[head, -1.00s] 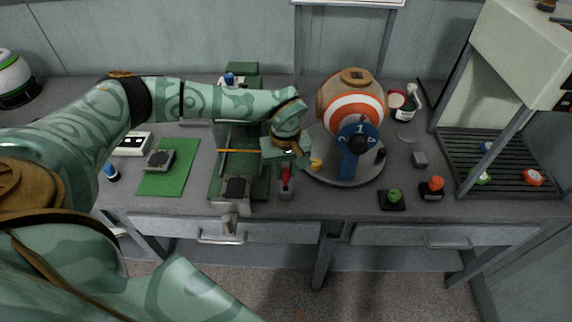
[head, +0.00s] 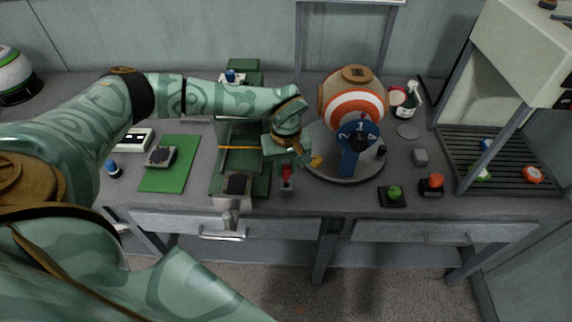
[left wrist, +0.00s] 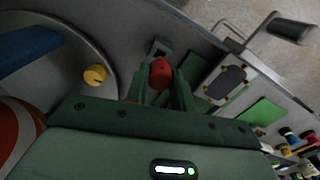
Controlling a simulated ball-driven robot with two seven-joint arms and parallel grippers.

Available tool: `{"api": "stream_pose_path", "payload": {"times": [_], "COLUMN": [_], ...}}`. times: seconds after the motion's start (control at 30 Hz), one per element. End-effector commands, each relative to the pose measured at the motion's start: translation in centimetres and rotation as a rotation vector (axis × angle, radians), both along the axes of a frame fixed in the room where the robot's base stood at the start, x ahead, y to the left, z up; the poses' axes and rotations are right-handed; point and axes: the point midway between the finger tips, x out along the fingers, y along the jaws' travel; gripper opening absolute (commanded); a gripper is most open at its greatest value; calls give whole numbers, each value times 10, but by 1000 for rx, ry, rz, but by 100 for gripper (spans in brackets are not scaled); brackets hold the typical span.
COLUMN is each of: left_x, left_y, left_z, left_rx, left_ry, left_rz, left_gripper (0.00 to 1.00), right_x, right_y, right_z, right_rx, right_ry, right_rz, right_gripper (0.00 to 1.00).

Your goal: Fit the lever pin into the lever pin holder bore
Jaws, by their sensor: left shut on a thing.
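The red lever pin (head: 286,171) shows upright below my left gripper (head: 287,160) in the head view. The gripper is shut on it. In the left wrist view, the red end of the pin (left wrist: 161,72) sits between the fingertips of the left gripper (left wrist: 162,82). A small grey block, seemingly the pin holder (head: 286,186), stands directly below the pin near the table's front edge. It also shows just beyond the pin in the left wrist view (left wrist: 159,47). The bore is hidden, and I cannot tell whether the pin's lower end is inside it. My right gripper is out of view.
A green press frame (head: 242,160) with a grey front block (head: 233,188) stands close left of the gripper. At right, a round grey base (head: 345,176) carries an orange-white ball (head: 350,105) and a blue lever (head: 349,163). A yellow knob (head: 316,162) is close by.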

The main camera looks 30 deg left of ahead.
Motion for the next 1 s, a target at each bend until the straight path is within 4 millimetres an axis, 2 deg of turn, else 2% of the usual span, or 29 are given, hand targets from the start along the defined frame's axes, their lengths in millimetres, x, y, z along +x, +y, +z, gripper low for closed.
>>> {"api": "stream_pose_path", "payload": {"times": [1.0], "left_x": [0], "left_y": [0], "left_z": [0], "left_rx": [-1], "left_ry": [-1], "left_rz": [0], "left_gripper": [1], "right_x": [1], "right_y": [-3], "right_z": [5], "right_rx": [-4], "right_ry": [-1], "right_rz": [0], "right_gripper": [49]}}
